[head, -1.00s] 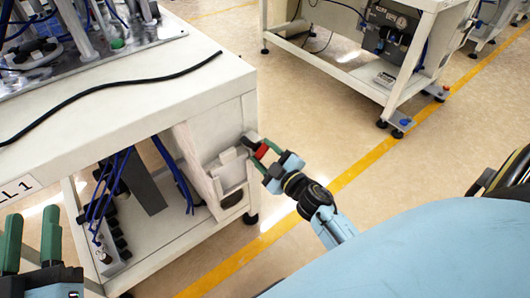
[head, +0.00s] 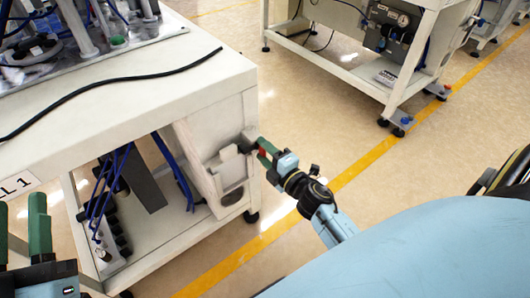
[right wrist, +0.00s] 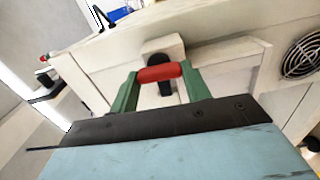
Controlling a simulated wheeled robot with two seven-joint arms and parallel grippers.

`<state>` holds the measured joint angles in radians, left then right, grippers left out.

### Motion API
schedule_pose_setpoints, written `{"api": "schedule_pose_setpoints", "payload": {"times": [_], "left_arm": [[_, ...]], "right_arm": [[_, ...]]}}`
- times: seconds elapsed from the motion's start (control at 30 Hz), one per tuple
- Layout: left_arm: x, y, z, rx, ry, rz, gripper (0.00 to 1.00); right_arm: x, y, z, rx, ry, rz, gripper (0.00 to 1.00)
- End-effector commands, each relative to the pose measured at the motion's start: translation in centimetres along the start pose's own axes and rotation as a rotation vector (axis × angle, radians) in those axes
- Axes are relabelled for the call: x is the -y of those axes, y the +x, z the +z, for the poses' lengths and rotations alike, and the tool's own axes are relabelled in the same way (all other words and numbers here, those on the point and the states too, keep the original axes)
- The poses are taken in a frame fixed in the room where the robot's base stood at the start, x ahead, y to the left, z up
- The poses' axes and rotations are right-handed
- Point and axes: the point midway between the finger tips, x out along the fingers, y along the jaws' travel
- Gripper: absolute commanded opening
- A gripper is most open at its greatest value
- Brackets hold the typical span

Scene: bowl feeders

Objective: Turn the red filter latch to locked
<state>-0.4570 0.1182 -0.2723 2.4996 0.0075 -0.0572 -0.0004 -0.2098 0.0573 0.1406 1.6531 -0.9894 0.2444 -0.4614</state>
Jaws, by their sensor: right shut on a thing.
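The red latch (right wrist: 159,73) is a short red bar in front of a dark round mount on the cabinet's pale side. In the right wrist view it lies nearly level between the two green fingers of my right gripper (right wrist: 160,88), which is shut on it. In the head view the right gripper (head: 263,152) is at the cabinet's right side, and only a little red (head: 264,153) shows by its green finger. My left gripper (head: 20,222) is at the lower left, its green fingers apart and empty.
The white cabinet (head: 130,95) carries a black cable (head: 110,67) on its top. A pale box-like holder (head: 226,170) sits on its side, close to the right gripper. A round fan grille (right wrist: 302,55) shows at right. Open floor with a yellow line lies beyond.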

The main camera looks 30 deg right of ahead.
Motion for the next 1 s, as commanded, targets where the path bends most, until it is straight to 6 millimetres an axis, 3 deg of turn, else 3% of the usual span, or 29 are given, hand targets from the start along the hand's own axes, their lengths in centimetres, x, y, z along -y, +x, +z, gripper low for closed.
{"api": "schedule_pose_setpoints", "payload": {"times": [0.67, 0.7, 0.87, 1.0], "left_arm": [[0.00, -0.10, -0.58, -0.034, -0.001, -0.001, 0.36], [0.00, -0.11, -0.55, -0.033, -0.001, -0.001, 0.36], [0.01, -0.13, -0.48, -0.030, -0.001, -0.001, 0.36], [0.02, -0.13, -0.45, -0.028, -0.001, -0.001, 0.36]], "right_arm": [[0.09, -0.05, 0.04, 0.000, -0.068, -0.002, 0.25], [0.09, -0.05, 0.04, 0.000, -0.068, -0.002, 0.50], [0.07, -0.04, 0.04, 0.000, -0.066, -0.001, 0.69], [0.06, -0.02, 0.03, 0.000, -0.064, -0.001, 0.69]]}}
